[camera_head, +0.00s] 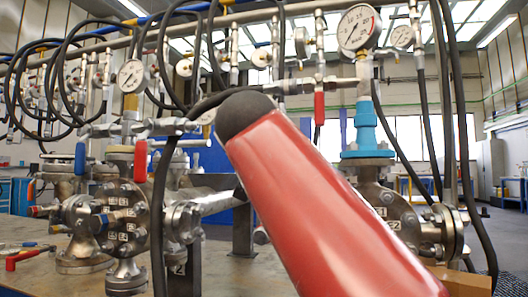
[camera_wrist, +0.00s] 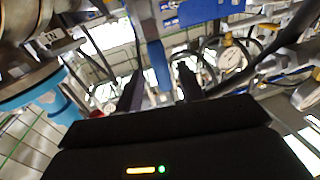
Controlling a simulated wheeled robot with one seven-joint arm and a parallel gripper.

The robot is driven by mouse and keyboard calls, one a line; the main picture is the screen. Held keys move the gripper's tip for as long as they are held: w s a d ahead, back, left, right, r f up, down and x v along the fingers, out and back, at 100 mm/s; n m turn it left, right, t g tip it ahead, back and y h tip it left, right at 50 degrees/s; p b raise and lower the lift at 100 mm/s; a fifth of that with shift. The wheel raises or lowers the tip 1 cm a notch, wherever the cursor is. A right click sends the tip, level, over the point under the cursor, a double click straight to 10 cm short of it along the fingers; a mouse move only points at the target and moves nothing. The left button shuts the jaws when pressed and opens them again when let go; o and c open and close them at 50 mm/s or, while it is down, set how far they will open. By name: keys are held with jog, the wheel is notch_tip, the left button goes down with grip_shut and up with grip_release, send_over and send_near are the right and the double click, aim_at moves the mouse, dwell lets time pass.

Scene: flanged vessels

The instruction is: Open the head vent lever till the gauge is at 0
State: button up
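In the wrist view my gripper (camera_wrist: 158,88) shows two dark fingers standing apart. A blue lever handle (camera_wrist: 153,50) hangs down from the top of that view, its end in line with the gap between the fingers. I cannot tell if it touches them or is the head vent lever. In the head view a large dial gauge (camera_head: 358,28) stands at upper right; its reading is too small to be sure of. Other levers there are blue (camera_head: 80,158), red (camera_head: 141,160) and red (camera_head: 319,108). My gripper is not visible in the head view.
My red arm link fills the centre right of the head view and hides part of the pipework. A turquoise fitting (camera_head: 365,130) tops the right flanged vessel (camera_head: 385,205). Smaller gauges (camera_head: 131,75) and black hoses (camera_head: 160,215) crowd the area. A metal table (camera_head: 225,265) lies below.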

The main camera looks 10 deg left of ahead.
jog(key=s, duration=0.3)
jog(key=s+b, duration=0.1)
jog(key=shift+s+d, duration=0.2)
jog(key=shift+d, duration=0.05)
jog(key=s+d+f+g+h+p, duration=0.15)
jog(key=d+f+g+p, duration=0.45)
jog(key=d+f, duration=1.15)
jog(key=s+d+f+g+p, duration=0.2)
jog(key=s+d+f+g, duration=0.1)
jog(key=s+f, duration=0.6)
jog(key=s+d+f+m+g+p, duration=0.1)
jog(key=s+d+f+g+p, duration=0.2)
jog(key=f, duration=1.2)
jog(key=s+d, duration=0.3)
jog(key=s, duration=0.3)
jog(key=shift+f+h, duration=0.3)
jog(key=shift+h, duration=0.05)
